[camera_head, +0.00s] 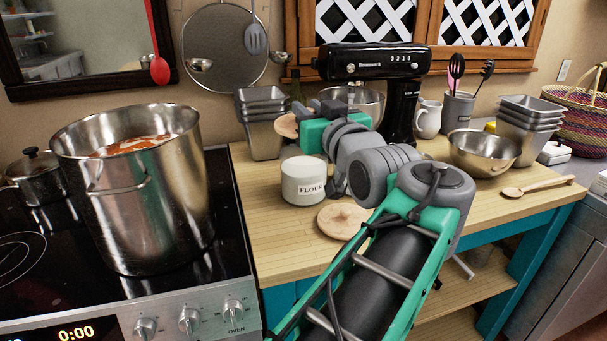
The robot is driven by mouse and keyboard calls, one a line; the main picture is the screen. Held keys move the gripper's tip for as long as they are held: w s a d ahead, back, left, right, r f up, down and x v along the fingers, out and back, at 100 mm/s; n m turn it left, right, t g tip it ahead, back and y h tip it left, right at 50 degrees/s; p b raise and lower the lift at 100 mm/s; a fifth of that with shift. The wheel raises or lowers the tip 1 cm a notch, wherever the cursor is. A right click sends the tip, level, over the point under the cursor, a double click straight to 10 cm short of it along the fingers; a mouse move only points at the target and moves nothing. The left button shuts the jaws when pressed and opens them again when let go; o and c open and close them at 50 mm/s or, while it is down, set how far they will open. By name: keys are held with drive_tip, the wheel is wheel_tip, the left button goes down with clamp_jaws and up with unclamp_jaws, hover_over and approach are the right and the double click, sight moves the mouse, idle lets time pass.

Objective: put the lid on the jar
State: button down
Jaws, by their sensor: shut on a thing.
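The white jar (304,190) marked FLOUR stands upright on the wooden counter, with no lid seated on its rim. My gripper (292,119) is up behind and above the jar, shut on a round wooden lid (286,126). Only part of this held lid shows; my gripper's grey and green parts hide the rest, and it appears tilted. It is apart from the jar. A second round wooden lid (342,221) with a knob lies flat on the counter, just right and in front of the jar.
A large steel pot (145,200) stands on the stove at left. Stacked metal tins (262,138) stand behind the jar. A black stand mixer (405,100) is at the back. A steel bowl (485,155) and wooden spoon (538,187) lie right. My arm covers the counter's middle.

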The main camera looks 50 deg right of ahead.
drive_tip(key=shift+s+d+r, duration=0.1)
drive_tip(key=shift+d+r, duration=0.1)
drive_tip(key=shift+d, duration=0.1)
drive_tip(key=w+d+f, duration=0.9)
drive_tip(key=w+f, duration=0.1)
drive_tip(key=f, duration=0.3)
drive_tip(key=shift+w+f, duration=0.35)
drive_tip(key=shift+w, duration=0.05)
drive_tip(key=c, duration=1.4)
unclamp_jaws()
drive_tip(key=shift+p, duration=0.3)
drive_tip(key=shift+o, duration=0.8)
drive_tip(key=b+v, duration=0.1)
drive_tip(key=v, duration=1.1)
drive_tip(key=shift+b, duration=0.35)
